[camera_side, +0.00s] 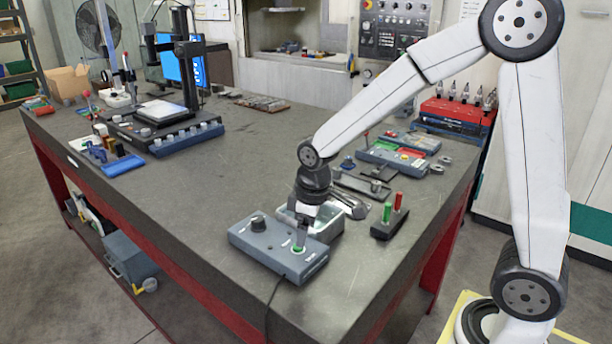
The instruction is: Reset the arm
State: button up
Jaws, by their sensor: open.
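My gripper (301,238) points down over a grey control box (262,249) near the front edge of the dark table. Its fingertips are at or just above a green round button (297,249) on the box's top; I cannot tell whether they touch. The jaws are open, though the fingers look small here. A dark knob (258,223) stands on the left part of the box. A cable (272,300) runs from the box over the table's front edge.
A clear tray (327,228) sits right behind the box. A dark block with green and red pegs (390,217) stands to the right. More panels and tools lie behind. A measuring stand (184,75) is at the far left. The table's front left (180,205) is clear.

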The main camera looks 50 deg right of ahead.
jog(key=s+f+m, duration=0.1)
jog(key=s, duration=0.2)
jog(key=s+f+m, duration=0.1)
jog(key=s+m, duration=0.1)
jog(key=s, duration=0.1)
jog(key=s+f+m, duration=0.1)
jog(key=s, duration=0.3)
jog(key=shift+m+t, duration=0.4)
